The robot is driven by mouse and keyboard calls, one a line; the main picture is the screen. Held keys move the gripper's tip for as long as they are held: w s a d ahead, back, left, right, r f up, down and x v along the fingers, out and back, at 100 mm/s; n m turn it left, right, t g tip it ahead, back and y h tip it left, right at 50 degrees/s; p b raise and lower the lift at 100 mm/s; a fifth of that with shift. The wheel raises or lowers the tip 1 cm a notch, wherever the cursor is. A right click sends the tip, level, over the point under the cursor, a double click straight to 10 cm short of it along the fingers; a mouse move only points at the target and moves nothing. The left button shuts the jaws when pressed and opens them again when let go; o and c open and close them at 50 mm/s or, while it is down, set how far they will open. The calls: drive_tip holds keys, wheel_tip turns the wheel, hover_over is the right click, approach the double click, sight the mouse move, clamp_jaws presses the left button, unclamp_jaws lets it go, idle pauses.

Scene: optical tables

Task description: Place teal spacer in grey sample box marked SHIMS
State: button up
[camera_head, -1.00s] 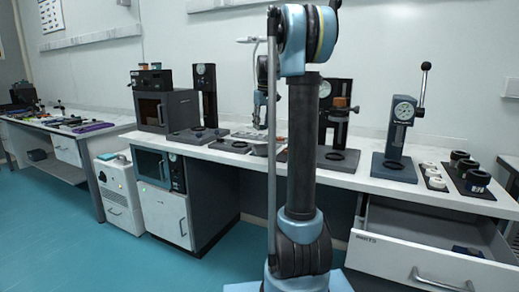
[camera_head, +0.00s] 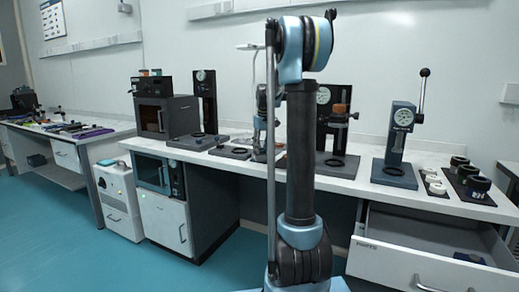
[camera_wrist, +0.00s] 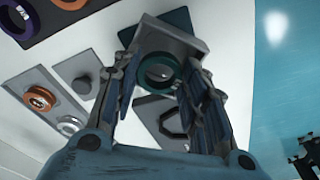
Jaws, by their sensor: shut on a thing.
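In the wrist view, my gripper (camera_wrist: 160,75) has its two fingers either side of a teal ring, the teal spacer (camera_wrist: 162,87), and is shut on it. A grey plate-like piece (camera_wrist: 194,44) with a dark teal part shows just beyond the fingertips; whether it is the sample box I cannot tell. In the head view my arm hides much of the bench centre, and the spacer cannot be made out there. No SHIMS marking is readable in either view.
In the wrist view, an orange ring (camera_wrist: 40,99) sits on a grey plate at left, and a black mat (camera_wrist: 58,30) with rings lies above it. An open drawer (camera_head: 430,240) with a dark blue item juts from the bench. A dial stand (camera_head: 397,145) stands on the bench.

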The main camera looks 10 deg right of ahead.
sight(264, 150)
drive_tip(key=shift+s+f, duration=0.25)
drive_tip(key=shift+f, duration=0.3)
drive_tip(key=o, duration=1)
drive_tip(key=shift+c, duration=0.2)
drive_tip(key=shift+o, duration=0.5)
drive_tip(key=shift+w+f, duration=0.2)
drive_tip(key=shift+r, duration=0.1)
drive_tip(key=shift+r, duration=0.1)
wheel_tip(264, 150, up, 13)
drive_tip(key=s, duration=0.1)
drive_tip(key=s+f+m, duration=0.1)
drive_tip(key=s+f, duration=0.4)
drive_tip(key=s, duration=0.7)
drive_tip(key=s+f+m, duration=0.1)
drive_tip(key=s+f, duration=0.3)
drive_tip(key=s, duration=0.8)
drive_tip(key=s+a+f+m, duration=0.1)
drive_tip(key=s+f, duration=1.7)
drive_tip(key=shift+s+a+f+m+t, duration=0.15)
drive_tip(key=shift+s+f+m+t, duration=0.25)
